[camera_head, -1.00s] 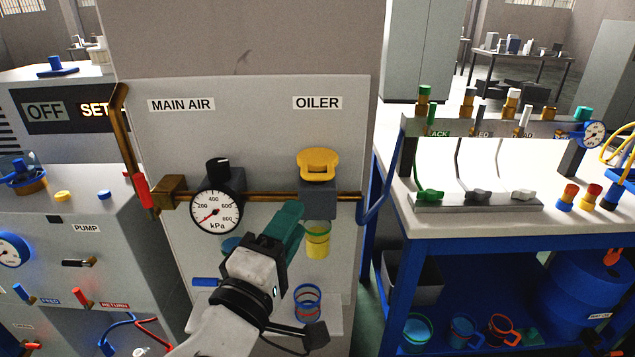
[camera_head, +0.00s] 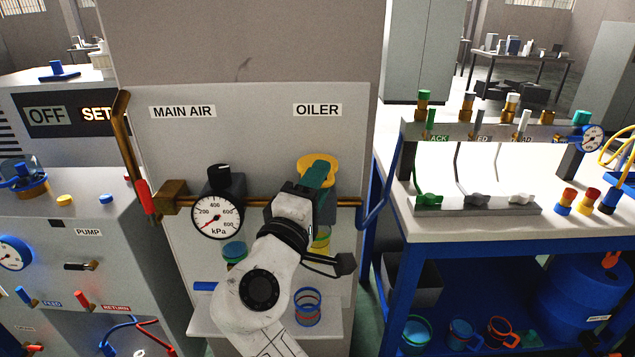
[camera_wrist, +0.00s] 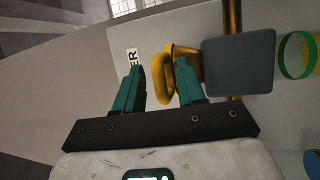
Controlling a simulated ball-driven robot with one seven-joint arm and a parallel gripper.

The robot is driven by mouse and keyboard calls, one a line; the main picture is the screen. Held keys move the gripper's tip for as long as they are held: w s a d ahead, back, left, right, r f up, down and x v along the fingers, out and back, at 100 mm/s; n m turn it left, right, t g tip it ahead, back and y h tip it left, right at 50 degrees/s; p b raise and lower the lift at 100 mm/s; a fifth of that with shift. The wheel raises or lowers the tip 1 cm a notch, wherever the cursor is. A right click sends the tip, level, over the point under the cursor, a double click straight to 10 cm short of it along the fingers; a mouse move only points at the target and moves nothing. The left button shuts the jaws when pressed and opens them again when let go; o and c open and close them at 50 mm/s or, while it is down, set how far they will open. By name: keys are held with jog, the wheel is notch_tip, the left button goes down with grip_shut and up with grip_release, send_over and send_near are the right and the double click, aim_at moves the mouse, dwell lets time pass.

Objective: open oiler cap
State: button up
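The cap appears seated on the block (camera_wrist: 239,62).
A brass pipe (camera_head: 262,201) runs across the panel, with a pressure gauge (camera_head: 216,216) and a black knob (camera_head: 219,174) left of my gripper. A red-handled lever (camera_head: 141,190) stands farther left. A blue workbench (camera_head: 475,245) is at the right.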

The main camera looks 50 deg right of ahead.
jog(key=shift+c, duration=0.5)
grip_shut()
